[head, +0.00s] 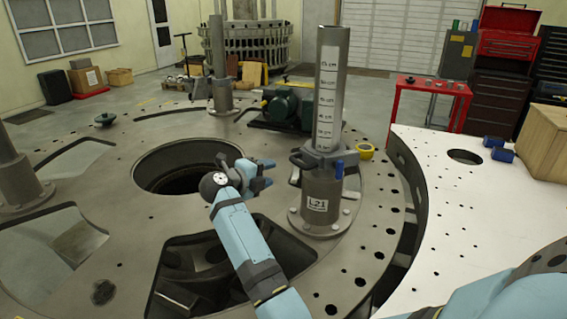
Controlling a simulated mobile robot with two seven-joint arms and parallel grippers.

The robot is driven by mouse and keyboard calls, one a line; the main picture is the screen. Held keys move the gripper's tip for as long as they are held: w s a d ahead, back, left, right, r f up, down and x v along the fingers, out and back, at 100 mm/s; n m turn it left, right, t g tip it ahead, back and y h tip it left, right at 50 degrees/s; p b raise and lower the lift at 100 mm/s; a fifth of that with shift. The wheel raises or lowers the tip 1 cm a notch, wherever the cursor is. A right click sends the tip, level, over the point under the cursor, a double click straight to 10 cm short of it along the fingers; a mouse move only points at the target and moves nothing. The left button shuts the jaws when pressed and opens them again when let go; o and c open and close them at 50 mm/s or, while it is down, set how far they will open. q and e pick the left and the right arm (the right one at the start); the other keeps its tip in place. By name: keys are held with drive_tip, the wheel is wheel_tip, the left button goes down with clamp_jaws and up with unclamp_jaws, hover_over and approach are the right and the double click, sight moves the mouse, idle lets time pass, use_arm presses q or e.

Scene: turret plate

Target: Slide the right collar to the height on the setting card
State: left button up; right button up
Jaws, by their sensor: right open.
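The right collar (318,158) is a grey ring with a side handle and a blue knob (339,169). It sits around the right post (332,75), low down, just under the white height scale (326,105). The scale's cm figures are too small to read surely. Below it is a thicker base with a label reading L21 (317,204). My right gripper (268,174) is open and empty, left of the collar and apart from it, over the turret plate (120,230). I cannot make out a setting card. My left gripper is not in view.
The plate has a large round hole (175,180) and a cut-out (215,255) near my right arm. Other posts stand at the back (219,60) and left (15,175). A green motor (287,106) and yellow tape roll (365,151) lie behind the collar.

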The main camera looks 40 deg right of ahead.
sight(297, 164)
drive_tip(key=p+x, duration=0.2)
drive_tip(key=x, duration=1)
drive_tip(key=shift+d+f+p, duration=0.15)
drive_tip(key=shift+d+p, duration=0.05)
drive_tip(key=shift+p, duration=0.15)
drive_tip(key=shift+w+d+f, duration=0.1)
drive_tip(key=shift+d+f, duration=0.15)
drive_tip(key=shift+d, duration=0.4)
drive_tip(key=shift+c, duration=0.3)
clamp_jaws()
